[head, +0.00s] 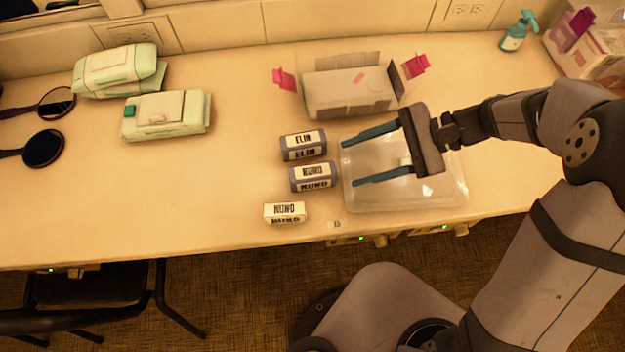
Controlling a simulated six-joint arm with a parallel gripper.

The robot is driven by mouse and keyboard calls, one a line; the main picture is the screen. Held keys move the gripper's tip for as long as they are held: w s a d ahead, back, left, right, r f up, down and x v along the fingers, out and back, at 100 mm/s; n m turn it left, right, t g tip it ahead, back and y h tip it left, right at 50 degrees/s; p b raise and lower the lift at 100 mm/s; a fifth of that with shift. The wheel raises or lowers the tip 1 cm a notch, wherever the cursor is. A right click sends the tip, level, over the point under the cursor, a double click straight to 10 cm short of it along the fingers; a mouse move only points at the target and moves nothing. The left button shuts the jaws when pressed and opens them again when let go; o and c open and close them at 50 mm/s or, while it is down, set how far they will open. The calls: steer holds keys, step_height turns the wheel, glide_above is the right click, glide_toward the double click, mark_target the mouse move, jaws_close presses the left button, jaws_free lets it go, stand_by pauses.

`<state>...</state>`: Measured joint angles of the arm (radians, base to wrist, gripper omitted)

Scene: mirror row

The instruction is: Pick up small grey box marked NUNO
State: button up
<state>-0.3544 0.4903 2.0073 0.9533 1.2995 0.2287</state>
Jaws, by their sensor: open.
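A small box marked NUNO (285,212) lies near the table's front edge; its visible faces look mostly white, with the name on the top and again on the front. Behind it lies a small grey box (313,177) whose upper label is too small to read surely; its front lettering looks like NUNO. Farther back is a grey box marked ELIN (303,145). My gripper (349,163) is open and empty, its two teal fingers pointing left above the clear tray. The fingertips are to the right of the boxes, apart from the NUNO box.
The clear plastic tray (450,198) sits under my gripper. An open carton (348,91) with pink pieces stands behind it. Green packs (165,115) and dark hand mirrors (43,148) lie at the left. A small B tag (337,224) marks the front edge.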

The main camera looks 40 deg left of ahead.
mark_target(314, 171)
steer(key=shift+s+a+f+m+g+b, duration=0.2)
steer(key=shift+a+f+m+g+b, duration=0.1)
steer(key=shift+a+f+m+g, duration=0.2)
steer(key=shift+s+a+f+m+g+b, duration=0.2)
steer(key=shift+a+f+m+g+b, duration=0.15)
steer(key=shift+a+m, duration=0.2)
steer(key=shift+s+a+r+m+g, duration=0.2)
steer(key=shift+s+a+m+g, duration=0.05)
steer(key=shift+a+m+g, duration=0.25)
steer(key=shift+x, duration=3.6)
steer(key=shift+d, duration=0.1)
steer(key=c, duration=1.2)
